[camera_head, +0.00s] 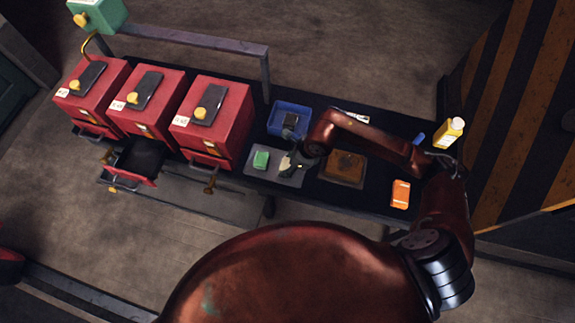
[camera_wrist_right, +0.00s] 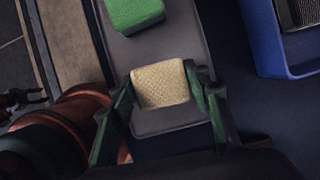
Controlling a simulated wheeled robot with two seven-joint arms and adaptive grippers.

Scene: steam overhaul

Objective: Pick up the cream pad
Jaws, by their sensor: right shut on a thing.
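The cream pad (camera_wrist_right: 160,84) is a small woven block between the fingers of my right gripper (camera_wrist_right: 162,92) in the right wrist view. The fingers are shut on its two sides. The pad is over or on a grey mat (camera_wrist_right: 165,117); I cannot tell whether it touches the mat. In the head view my right gripper (camera_head: 292,163) is at the mat (camera_head: 288,180), and the pad is a small pale patch there, mostly hidden by the gripper. A green pad (camera_head: 261,159) lies on the mat, left of the gripper. My left gripper is not in view.
A blue tray (camera_head: 289,107) with a dark item stands behind the mat. A brown tray (camera_head: 345,154), an orange item (camera_head: 400,194) and a yellow bottle (camera_head: 448,133) are to the right. Red cabinets (camera_head: 214,121) stand left, one with an open drawer (camera_head: 135,162).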

